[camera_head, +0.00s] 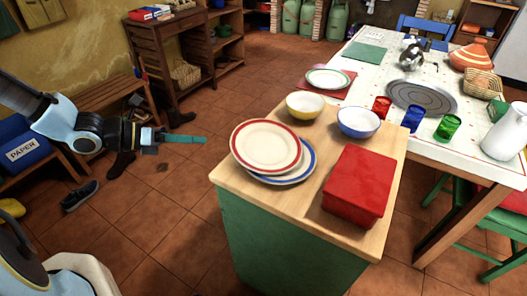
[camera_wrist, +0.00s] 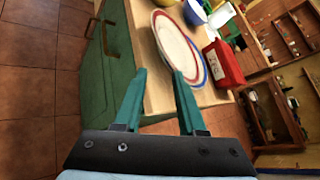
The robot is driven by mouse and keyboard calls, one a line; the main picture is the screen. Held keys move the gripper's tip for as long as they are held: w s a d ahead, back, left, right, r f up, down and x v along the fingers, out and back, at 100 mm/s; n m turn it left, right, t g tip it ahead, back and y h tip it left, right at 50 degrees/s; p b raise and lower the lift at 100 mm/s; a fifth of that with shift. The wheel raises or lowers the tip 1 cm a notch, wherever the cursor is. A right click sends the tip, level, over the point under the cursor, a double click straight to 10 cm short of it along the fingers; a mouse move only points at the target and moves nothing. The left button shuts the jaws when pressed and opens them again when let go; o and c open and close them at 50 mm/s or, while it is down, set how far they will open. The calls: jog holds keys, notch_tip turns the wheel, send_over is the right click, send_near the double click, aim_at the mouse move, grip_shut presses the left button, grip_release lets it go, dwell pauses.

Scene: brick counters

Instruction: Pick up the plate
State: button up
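A cream plate with a red rim (camera_head: 266,146) lies on top of a blue-rimmed plate (camera_head: 303,170) on the wooden top of a green counter (camera_head: 220,176). The red-rimmed plate hangs slightly tilted over the other one. Both plates also show in the wrist view, the red-rimmed one (camera_wrist: 172,42) beyond the fingertips. My gripper (camera_head: 202,139) is left of the counter, in the air over the floor, apart from the plates. In the wrist view my gripper (camera_wrist: 158,72) has its two green fingers spread, with nothing between them. A green-rimmed plate (camera_head: 327,79) sits on the white table behind.
A red box (camera_head: 359,186), a yellow bowl (camera_head: 305,104) and a blue bowl (camera_head: 358,122) stand near the plates on the counter. Red, blue and green glasses stand on the white table (camera_head: 364,93). A wooden bench (camera_head: 105,92) is at the left. Floor between bench and counter is mostly clear.

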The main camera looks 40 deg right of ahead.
jog(key=s+d+f+n+t+h+p, duration=0.1)
jog(key=d+n, duration=0.3)
jog(key=d, duration=0.9)
jog(key=shift+d+f+h+p, duration=0.3)
jog(key=shift+f+h+p, duration=0.3)
jog(key=shift+f+p, duration=0.25)
jog(key=shift+s, duration=0.1)
grip_shut()
dwell(0.4)
